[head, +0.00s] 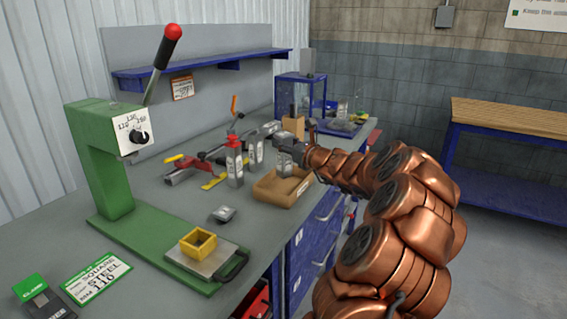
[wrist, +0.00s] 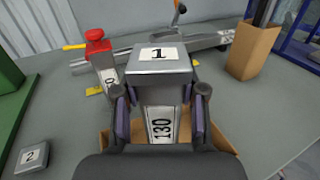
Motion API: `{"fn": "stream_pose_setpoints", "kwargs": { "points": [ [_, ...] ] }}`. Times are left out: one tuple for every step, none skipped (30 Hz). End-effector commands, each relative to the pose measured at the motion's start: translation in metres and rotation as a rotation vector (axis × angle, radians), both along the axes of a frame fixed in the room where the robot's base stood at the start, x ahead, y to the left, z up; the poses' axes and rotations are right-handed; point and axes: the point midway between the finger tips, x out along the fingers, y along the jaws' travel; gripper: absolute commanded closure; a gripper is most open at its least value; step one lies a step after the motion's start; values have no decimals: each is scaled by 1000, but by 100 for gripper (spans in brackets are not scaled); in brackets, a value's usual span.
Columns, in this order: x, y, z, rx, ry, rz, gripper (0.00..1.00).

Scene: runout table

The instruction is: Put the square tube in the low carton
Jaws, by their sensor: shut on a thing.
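My gripper (wrist: 160,112) is shut on a grey square tube (wrist: 162,124) marked 130, with a grey cap (wrist: 158,57) marked 1 on its top. The tube is upright. In the head view the held tube (head: 285,161) is over the low carton (head: 272,192), a brown open box near the table's front edge. Brown carton walls (wrist: 228,157) show around the gripper in the wrist view. The tube's lower end is hidden, so I cannot tell if it touches the carton floor.
A red-topped grey tube (head: 234,166) stands left of the carton. A grey block (head: 222,213) marked 2 lies in front. The green press (head: 103,165) and a yellow square piece (head: 198,243) are at left. A taller carton (wrist: 254,50) stands behind.

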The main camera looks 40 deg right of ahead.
Motion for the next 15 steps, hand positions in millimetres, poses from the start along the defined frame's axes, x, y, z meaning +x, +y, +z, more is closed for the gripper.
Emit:
{"fn": "stream_pose_setpoints", "kwargs": {
  "points": [
    [0, 0, -6, 1, 0, 0, 99],
    [0, 0, -8, 1, 0, 1, 99],
    [0, 0, -10, 0, 0, 0, 99],
    [-1, -1, -11, 0, 0, -1, 99],
    [-1, -1, -13, -1, -1, -2, 99],
    [-1, -2, -17, 0, 0, -3, 99],
    [-1, -2, -21, 1, 0, -3, 99],
    [-1, -2, -25, 0, 1, -4, 99],
    [-1, -2, -30, 1, 1, -5, 99],
    [-1, -3, -34, -1, 1, -5, 99],
    [-1, -2, -37, -1, 1, -5, 99],
    [-1, -2, -41, -2, 1, -4, 99],
    [-1, -2, -43, -2, 0, -5, 99],
    [-1, -2, -45, -2, -1, -5, 99],
    [-1, -2, -46, -2, -2, -5, 99]
  ]
}}
